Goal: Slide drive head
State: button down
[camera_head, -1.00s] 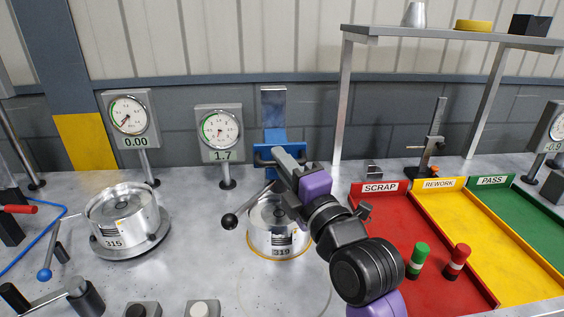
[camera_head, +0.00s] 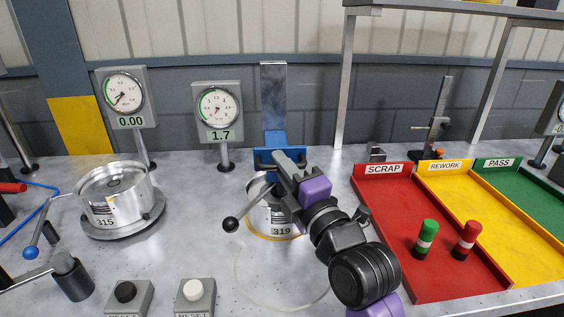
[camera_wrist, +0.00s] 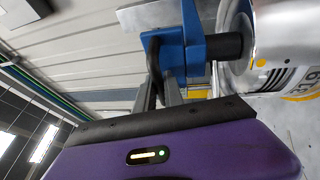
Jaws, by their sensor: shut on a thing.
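The blue drive head (camera_head: 281,143) sits on a grey upright column (camera_head: 273,95) at the back middle of the bench. My gripper (camera_head: 285,158) is shut on a dark bar at the front of the drive head; the wrist view (camera_wrist: 160,85) shows its fingers there beside the blue block (camera_wrist: 172,42). A metal clutch drum marked 319 (camera_head: 270,218) stands under the drive head, partly hidden by my arm. In the wrist view the drum (camera_wrist: 285,50) is at the right, with a dark cylindrical part of the head reaching its centre. A black-knobbed lever (camera_head: 231,224) sticks out left of the drum.
A second drum marked 315 (camera_head: 117,197) stands at the left. Two gauges (camera_head: 126,97) and (camera_head: 217,110) read 0.00 and 1.7. Two push buttons (camera_head: 125,291) and (camera_head: 194,290) are in front. Scrap (camera_head: 395,215), rework and pass trays lie right; scrap holds green and red cylinders.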

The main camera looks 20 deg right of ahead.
jog(key=shift+f, duration=0.3)
jog(key=c, duration=1.7)
grip_release()
jog(key=shift+r, duration=0.1)
jog(key=shift+b+v, duration=0.4)
jog(key=shift+v, duration=3.5)
